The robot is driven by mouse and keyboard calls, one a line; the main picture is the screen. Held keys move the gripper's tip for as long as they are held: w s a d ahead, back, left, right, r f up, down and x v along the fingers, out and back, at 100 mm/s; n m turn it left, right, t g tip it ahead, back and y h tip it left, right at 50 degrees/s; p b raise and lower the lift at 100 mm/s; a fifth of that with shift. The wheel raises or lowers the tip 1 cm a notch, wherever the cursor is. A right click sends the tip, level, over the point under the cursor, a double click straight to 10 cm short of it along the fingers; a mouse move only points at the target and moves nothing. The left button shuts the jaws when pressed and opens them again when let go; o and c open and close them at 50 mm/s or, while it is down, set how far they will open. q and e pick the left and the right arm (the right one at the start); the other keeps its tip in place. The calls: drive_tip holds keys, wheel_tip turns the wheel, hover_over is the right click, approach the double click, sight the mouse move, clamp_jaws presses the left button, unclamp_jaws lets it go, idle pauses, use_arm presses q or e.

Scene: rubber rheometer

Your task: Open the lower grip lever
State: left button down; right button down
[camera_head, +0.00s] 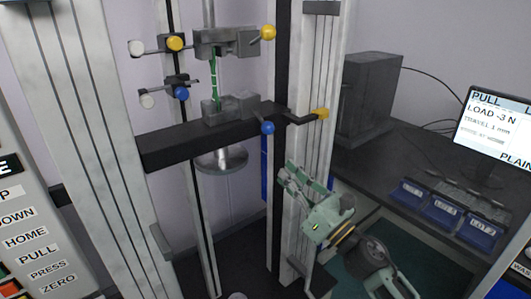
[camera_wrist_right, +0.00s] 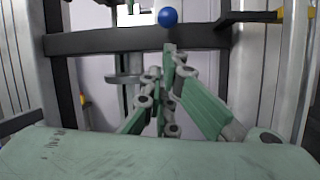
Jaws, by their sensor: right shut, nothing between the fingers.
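The lower grip (camera_head: 231,106) is a grey block on the black crossbeam of the testing frame. A lever with a blue ball knob (camera_head: 267,128) sticks out at its front right; I take this as the lower grip lever. The blue knob also shows in the right wrist view (camera_wrist_right: 168,16), just above and beyond the fingertips. My right gripper (camera_head: 288,173) is shut and empty, below and slightly right of the blue knob, apart from it. A green strip (camera_head: 213,75) hangs between the upper grip (camera_head: 225,42) and the lower grip. My left gripper is not in view.
The black crossbeam (camera_head: 190,142) and a frame column (camera_head: 318,60) stand close to my right gripper. A desk with a monitor (camera_head: 495,130) and blue bins (camera_head: 440,212) stands right.

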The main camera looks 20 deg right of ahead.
sight(262, 119)
drive_tip(key=p+x, duration=0.4)
drive_tip(key=x, duration=0.6)
drive_tip(key=shift+d, duration=0.1)
drive_tip(key=shift+d, duration=0.1)
